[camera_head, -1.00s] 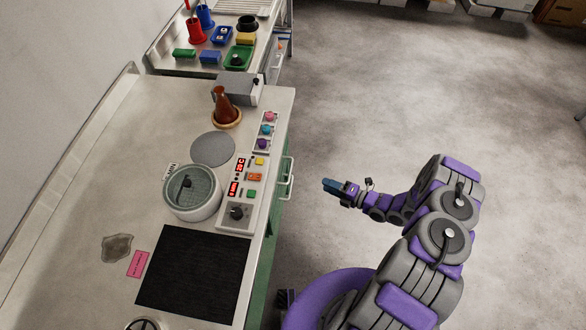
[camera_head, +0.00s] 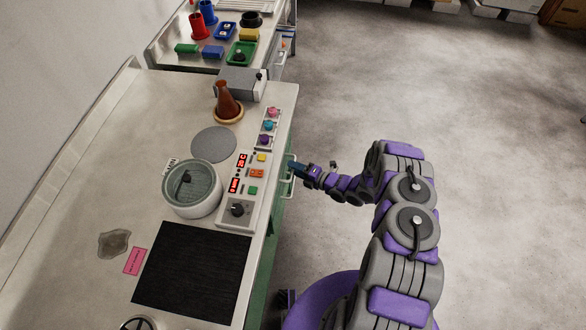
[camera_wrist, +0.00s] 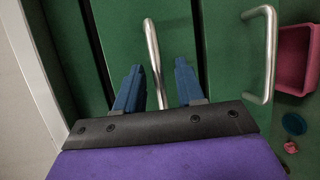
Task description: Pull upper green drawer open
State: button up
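The upper green drawer (camera_wrist: 125,22) shows in the wrist view, with the white counter edge to its left. Its silver bar handle (camera_wrist: 152,52) runs between the two blue fingers of my open gripper (camera_wrist: 158,85). The fingers stand apart on either side of the handle, with gaps visible, so it is not gripped. In the head view, my gripper (camera_head: 293,168) is at the counter's front side, by the handle, and its fingertips partly cover it. The drawer front is mostly hidden there below the counter edge.
A second silver handle (camera_wrist: 267,55) is on the green front to the right in the wrist view. Beyond it are a pink-red bin (camera_wrist: 296,60) and a small blue round object (camera_wrist: 293,124). The counter (camera_head: 90,190) holds lab items. The floor (camera_head: 450,110) on the right is clear.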

jog(key=shift+w+a+f, duration=0.1)
jog(key=shift+w+a, duration=0.3)
jog(key=shift+a, duration=0.15)
jog(key=shift+c, duration=0.4)
grip_shut()
jog(key=shift+s, duration=0.1)
